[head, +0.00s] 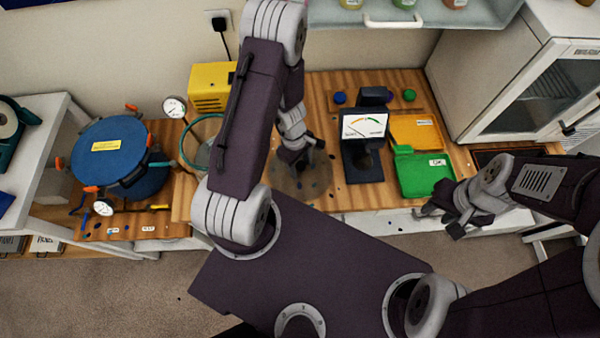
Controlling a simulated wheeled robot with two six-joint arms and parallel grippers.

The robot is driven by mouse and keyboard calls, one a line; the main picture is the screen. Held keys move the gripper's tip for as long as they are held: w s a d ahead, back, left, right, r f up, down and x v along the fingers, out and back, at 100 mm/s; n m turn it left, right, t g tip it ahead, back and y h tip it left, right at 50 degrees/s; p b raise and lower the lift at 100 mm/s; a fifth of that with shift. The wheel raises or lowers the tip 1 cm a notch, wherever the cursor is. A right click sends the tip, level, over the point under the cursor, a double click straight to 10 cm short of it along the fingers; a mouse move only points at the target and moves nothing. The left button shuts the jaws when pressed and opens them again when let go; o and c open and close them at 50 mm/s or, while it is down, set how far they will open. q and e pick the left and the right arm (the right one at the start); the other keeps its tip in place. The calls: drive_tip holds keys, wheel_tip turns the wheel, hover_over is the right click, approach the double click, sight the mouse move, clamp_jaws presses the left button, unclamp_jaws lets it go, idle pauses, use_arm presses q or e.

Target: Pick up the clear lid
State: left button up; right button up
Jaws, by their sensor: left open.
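The clear lid (317,182) looks like a see-through round disc lying flat on the wooden worktop, just in front of the wall side of my base. My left gripper (297,160) is over the disc, pointing down, with its jaws open. It hides part of the disc, and I cannot tell whether the fingers touch it. My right gripper (441,221) is off to the right at the worktop's front edge, its fingers apart and empty.
A blue round pot (122,160) with clamps and a teal-rimmed vessel (192,150) stand left. A dial scale (362,160) stands right of the disc, then an orange tray (415,132) and a green tray (425,178). A white cabinet (500,80) stands far right.

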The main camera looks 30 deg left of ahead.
use_arm(q)
drive_tip(key=shift+w+d+f, duration=0.1)
drive_tip(key=shift+w+d, duration=0.05)
drive_tip(key=shift+w, duration=0.1)
drive_tip(key=shift+s, duration=0.1)
clamp_jaws()
idle(1.1)
